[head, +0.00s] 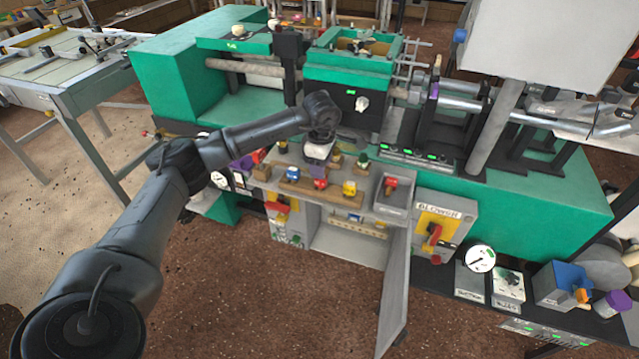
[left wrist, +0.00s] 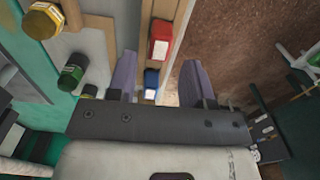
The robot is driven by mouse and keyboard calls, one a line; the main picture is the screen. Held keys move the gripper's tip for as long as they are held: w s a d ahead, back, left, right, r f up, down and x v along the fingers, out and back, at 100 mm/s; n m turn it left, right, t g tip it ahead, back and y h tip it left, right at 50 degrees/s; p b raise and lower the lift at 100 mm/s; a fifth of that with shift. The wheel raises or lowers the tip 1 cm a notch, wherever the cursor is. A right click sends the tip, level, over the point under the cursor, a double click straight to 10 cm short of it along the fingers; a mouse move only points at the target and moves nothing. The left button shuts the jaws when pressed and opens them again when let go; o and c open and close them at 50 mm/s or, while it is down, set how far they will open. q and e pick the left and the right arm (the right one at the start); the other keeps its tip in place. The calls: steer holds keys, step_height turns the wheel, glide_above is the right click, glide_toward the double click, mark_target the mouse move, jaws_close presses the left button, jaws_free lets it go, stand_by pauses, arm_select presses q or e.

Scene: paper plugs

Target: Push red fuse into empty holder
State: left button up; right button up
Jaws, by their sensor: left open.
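My left gripper (head: 318,150) hangs over the grey ledge at the front of the green machine. It is open and empty. In the left wrist view its two fingers (left wrist: 160,85) point at a wooden strip. A red fuse-like piece with a white face (left wrist: 160,38) sits on that strip, beyond the fingertips. A blue piece (left wrist: 151,80) shows between the fingers. In the head view a red piece (head: 320,184) is on the ledge, and another red piece (head: 390,182) is in a small grey tray. I cannot tell which holder is empty. My right gripper is not in view.
A yellow switch panel (head: 437,228) stands at the right. A green-topped piece (left wrist: 72,72) is beside the strip.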

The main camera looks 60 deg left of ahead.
mark_target(321, 185)
arm_select(q)
steer(key=shift+f, duration=0.15)
steer(key=shift+f, duration=0.15)
steer(key=shift+f+b, duration=0.6)
steer(key=shift+f, duration=1.1)
jaws_close()
steer(key=shift+r, duration=0.1)
